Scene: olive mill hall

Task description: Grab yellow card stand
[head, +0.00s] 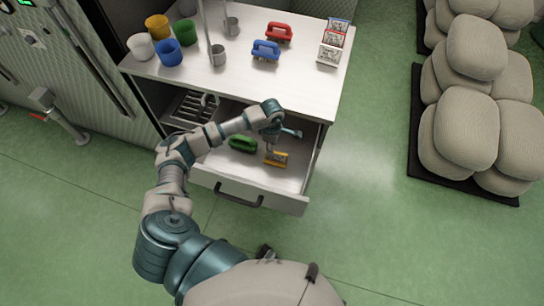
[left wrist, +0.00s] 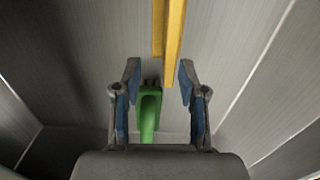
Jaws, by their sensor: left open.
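The yellow card stand (head: 276,159) lies in the open drawer (head: 232,172), right of a green-handled brush (head: 243,145). In the left wrist view the card stand shows as two yellow strips (left wrist: 172,45) at the top, just beyond the fingertips. My left gripper (head: 271,145) reaches down into the drawer beside the card stand. It is open and empty in the left wrist view (left wrist: 158,75). The green handle (left wrist: 149,110) shows low between the fingers there, apparently beneath them. The forearm hides part of the drawer. My right gripper is not in view.
The counter (head: 300,85) above the drawer holds several cups, a red brush (head: 279,33), a blue brush (head: 265,50) and other card stands (head: 329,54). The drawer's side walls bound the gripper's space. Stacked sacks (head: 466,130) stand right; the floor between is clear.

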